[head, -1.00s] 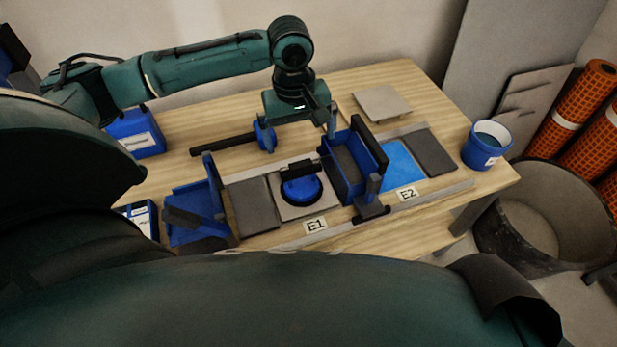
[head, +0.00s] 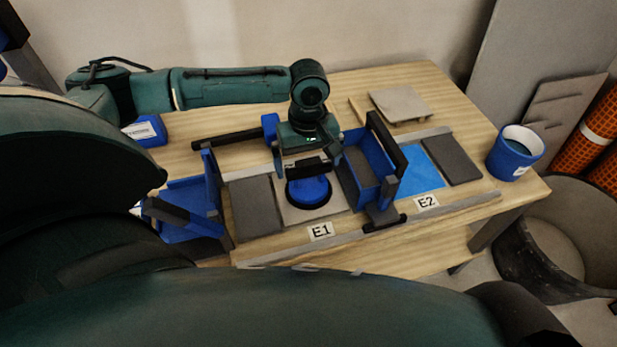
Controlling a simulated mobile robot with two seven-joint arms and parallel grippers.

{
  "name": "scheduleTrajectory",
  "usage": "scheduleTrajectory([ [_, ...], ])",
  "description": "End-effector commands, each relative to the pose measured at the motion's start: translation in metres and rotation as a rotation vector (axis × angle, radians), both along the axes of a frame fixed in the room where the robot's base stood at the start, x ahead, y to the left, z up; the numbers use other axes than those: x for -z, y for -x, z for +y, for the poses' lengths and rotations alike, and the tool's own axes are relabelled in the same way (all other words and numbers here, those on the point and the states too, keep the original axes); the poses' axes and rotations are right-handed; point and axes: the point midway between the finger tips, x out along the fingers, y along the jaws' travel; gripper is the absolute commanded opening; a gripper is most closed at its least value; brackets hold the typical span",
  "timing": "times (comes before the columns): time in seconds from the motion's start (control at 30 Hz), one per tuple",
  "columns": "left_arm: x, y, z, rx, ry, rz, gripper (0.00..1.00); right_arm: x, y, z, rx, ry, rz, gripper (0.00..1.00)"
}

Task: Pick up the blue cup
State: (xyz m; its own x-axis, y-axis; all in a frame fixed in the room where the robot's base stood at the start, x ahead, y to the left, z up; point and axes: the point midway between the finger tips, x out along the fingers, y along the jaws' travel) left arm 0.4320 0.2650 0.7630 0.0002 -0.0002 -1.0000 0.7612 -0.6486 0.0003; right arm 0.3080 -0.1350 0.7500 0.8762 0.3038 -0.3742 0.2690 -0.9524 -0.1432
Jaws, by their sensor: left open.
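A round blue suction cup (head: 308,192) with a black bar handle (head: 307,168) sits on a light grey tile (head: 338,201) at the spot labelled E1. My left gripper (head: 308,160) is directly above the cup, pointing down, with its jaws open around the handle's height. I cannot tell whether the fingers touch the handle. The gripper body hides the space behind the handle. A blue tub (head: 512,155) with a white rim stands at the table's right end. My right gripper is out of view.
A blue and black frame (head: 362,172) stands close right of the cup, and another blue holder (head: 186,205) stands at left. A blue patch (head: 418,168) lies at E2 beside a dark tile (head: 452,160). A loose tile (head: 400,104) lies at the back.

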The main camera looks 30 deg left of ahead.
Motion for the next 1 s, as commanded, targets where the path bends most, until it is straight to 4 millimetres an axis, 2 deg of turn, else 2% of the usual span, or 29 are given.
scheduleTrajectory([
  [0.1, 0.022, 0.000, -0.001, 0.001, -0.001, 0.002, 1.00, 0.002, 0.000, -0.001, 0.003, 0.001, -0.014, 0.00],
  [0.23, 0.039, 0.000, -0.001, 0.001, -0.001, 0.001, 1.00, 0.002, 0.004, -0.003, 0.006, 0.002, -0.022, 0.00],
  [0.57, 0.045, 0.000, -0.001, 0.001, 0.000, 0.000, 1.00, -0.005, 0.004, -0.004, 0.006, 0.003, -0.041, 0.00],
  [1.0, 0.044, 0.000, -0.001, 0.001, 0.001, -0.002, 0.64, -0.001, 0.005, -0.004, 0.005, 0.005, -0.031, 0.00],
])
